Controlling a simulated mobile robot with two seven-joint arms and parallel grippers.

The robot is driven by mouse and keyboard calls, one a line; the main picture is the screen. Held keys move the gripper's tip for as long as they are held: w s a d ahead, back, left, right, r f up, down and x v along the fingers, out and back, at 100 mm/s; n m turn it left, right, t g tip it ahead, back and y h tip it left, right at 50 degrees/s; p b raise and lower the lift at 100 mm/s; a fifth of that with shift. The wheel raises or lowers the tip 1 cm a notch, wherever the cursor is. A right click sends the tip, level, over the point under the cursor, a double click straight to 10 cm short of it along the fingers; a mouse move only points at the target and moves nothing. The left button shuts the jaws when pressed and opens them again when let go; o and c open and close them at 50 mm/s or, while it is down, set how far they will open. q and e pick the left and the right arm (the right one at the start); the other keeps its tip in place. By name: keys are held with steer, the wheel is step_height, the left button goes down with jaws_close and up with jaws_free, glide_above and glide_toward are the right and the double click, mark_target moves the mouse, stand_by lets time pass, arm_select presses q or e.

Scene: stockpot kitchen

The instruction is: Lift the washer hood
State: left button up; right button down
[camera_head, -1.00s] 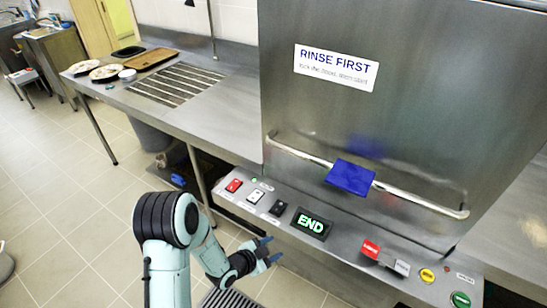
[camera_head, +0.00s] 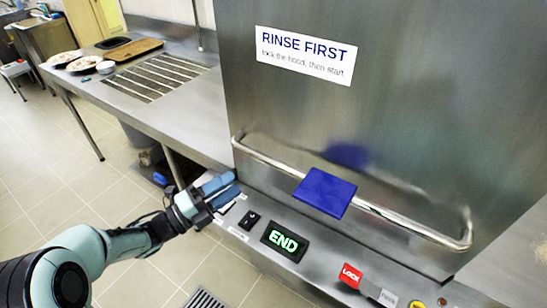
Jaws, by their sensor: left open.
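The washer hood (camera_head: 400,110) is a large steel box that stands down on the machine. A long metal bar handle (camera_head: 408,222) runs across its lower front, with a blue pad (camera_head: 325,192) at its middle. My left gripper (camera_head: 226,188) is open and empty, with blue fingers, below and left of the handle's left end, over the left part of the control panel. It hides some of the panel's switches. My right gripper is not in view.
The front panel carries a lit END display (camera_head: 284,241), a black switch (camera_head: 249,220) and a red LOCK switch (camera_head: 350,276). A steel counter (camera_head: 196,110) at the left holds plates (camera_head: 84,62) and a brown tray (camera_head: 134,49). Open floor lies in front.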

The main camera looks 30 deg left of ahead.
mark_target(266, 163)
arm_select(q)
steer(key=p+x, duration=0.2)
steer(key=x, duration=1)
steer(key=shift+w+d+r, duration=0.1)
steer(key=shift+d, duration=0.05)
steer(key=shift+r, duration=0.1)
jaws_close()
